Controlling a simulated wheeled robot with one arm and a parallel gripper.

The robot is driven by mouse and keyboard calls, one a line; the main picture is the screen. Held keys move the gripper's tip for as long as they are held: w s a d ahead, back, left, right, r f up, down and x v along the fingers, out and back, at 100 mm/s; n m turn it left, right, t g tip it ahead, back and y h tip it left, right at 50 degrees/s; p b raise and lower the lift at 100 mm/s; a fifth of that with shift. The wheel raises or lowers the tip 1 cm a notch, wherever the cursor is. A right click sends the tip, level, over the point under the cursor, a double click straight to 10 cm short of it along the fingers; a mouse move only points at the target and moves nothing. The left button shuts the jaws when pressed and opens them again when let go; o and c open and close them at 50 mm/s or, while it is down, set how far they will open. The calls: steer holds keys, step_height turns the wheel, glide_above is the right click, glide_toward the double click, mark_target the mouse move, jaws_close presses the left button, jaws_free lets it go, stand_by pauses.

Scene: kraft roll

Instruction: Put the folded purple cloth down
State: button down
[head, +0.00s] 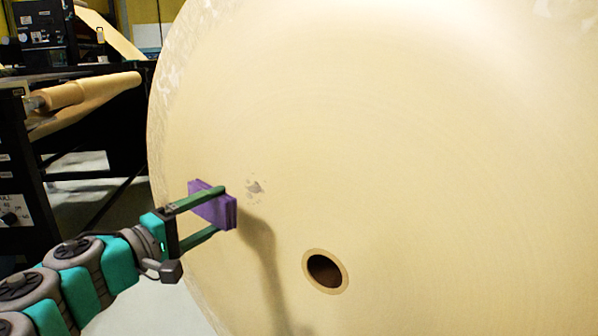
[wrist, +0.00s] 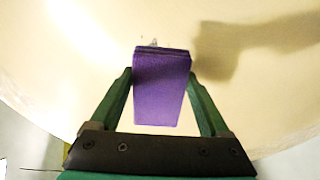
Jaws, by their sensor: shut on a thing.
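The folded purple cloth (head: 212,206) is a small flat block held between the green fingers of my gripper (head: 210,212). My gripper is shut on it, with one finger on each side. In the wrist view the purple cloth (wrist: 162,90) sits between the two fingertips of my gripper (wrist: 162,82). The cloth is in front of the flat end face of a large kraft paper roll (head: 430,150). I cannot tell whether the cloth touches the roll. A small grey smudge (head: 255,187) shows on the roll face just right of the cloth, and its edge shows above the cloth in the wrist view.
The roll fills most of the head view, with a round dark core hole (head: 325,270) low in its face. Dark machinery (head: 100,150) with a smaller paper roll (head: 85,92) stands at the left. Pale floor shows at the lower left.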

mark_target(267, 195)
steer(key=p+x, duration=0.2)
steer(key=x, duration=0.5)
steer(key=shift+a, duration=0.1)
steer(key=b+v, duration=0.3)
steer(key=v, duration=0.5)
steer(key=shift+s+a+f, duration=0.1)
steer(key=shift+s+a, duration=0.05)
steer(key=shift+s, duration=0.15)
steer(key=p+x, duration=0.1)
steer(key=x, duration=0.2)
steer(key=p+x, duration=0.1)
steer(key=x, duration=0.2)
steer(key=p+x, duration=0.1)
steer(key=x, duration=0.2)
steer(key=shift+r+p, duration=0.3)
steer(key=shift+p, duration=0.05)
steer(key=shift+d+f+b, duration=0.2)
steer(key=shift+d+b, duration=0.1)
steer(key=shift+b, duration=0.05)
steer(key=shift+s+d+b, duration=0.2)
steer(key=shift+s+d, duration=0.15)
steer(key=shift+d, duration=0.3)
steer(key=shift+s+d+b, duration=0.2)
steer(key=shift+s+d, duration=0.2)
steer(key=shift+d, duration=0.25)
